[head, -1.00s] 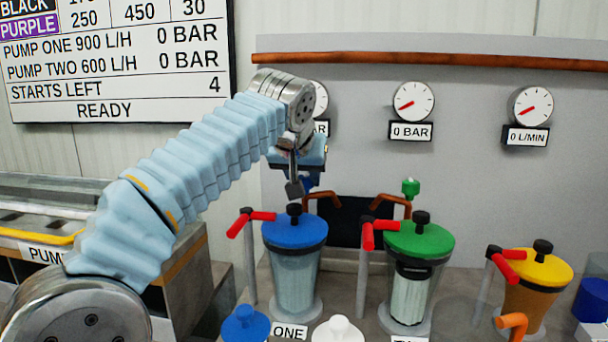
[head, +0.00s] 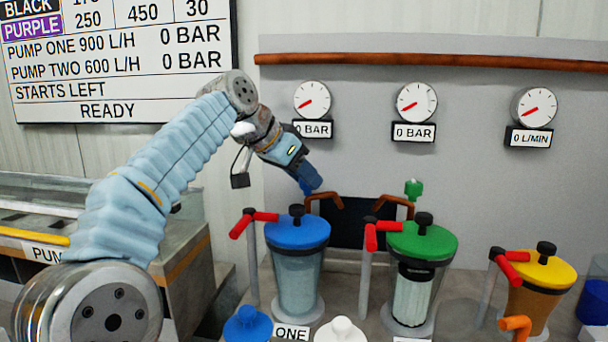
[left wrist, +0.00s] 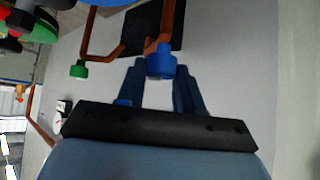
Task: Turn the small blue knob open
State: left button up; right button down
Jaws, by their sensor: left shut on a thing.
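The small blue knob (left wrist: 161,62) sits on a copper pipe on the grey panel in the left wrist view. The blue fingers of my left gripper (left wrist: 161,72) stand on both sides of it and are shut on it. In the head view, my left gripper (head: 309,182) points down to the right above the blue-lidded canister. There I cannot separate the knob from the fingers. A similar green knob (head: 413,188) stands to the right; it also shows in the left wrist view (left wrist: 78,70). My right gripper is not in view.
Below the gripper stand the blue-lidded canister (head: 297,233), the green-lidded canister (head: 422,242) and red valve handles (head: 262,216). A yellow-lidded canister (head: 542,268) is at right. The first gauge (head: 312,100) reads 0 BAR. The board (head: 110,70) says READY.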

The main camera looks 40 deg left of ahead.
pick_arm(q)
jog(key=shift+m+h, duration=0.4)
jog(key=shift+m, duration=0.1)
jog(key=o, duration=1)
jog(key=shift+o, duration=0.2)
jog(key=v, duration=1.2)
jog(key=shift+w, duration=0.1)
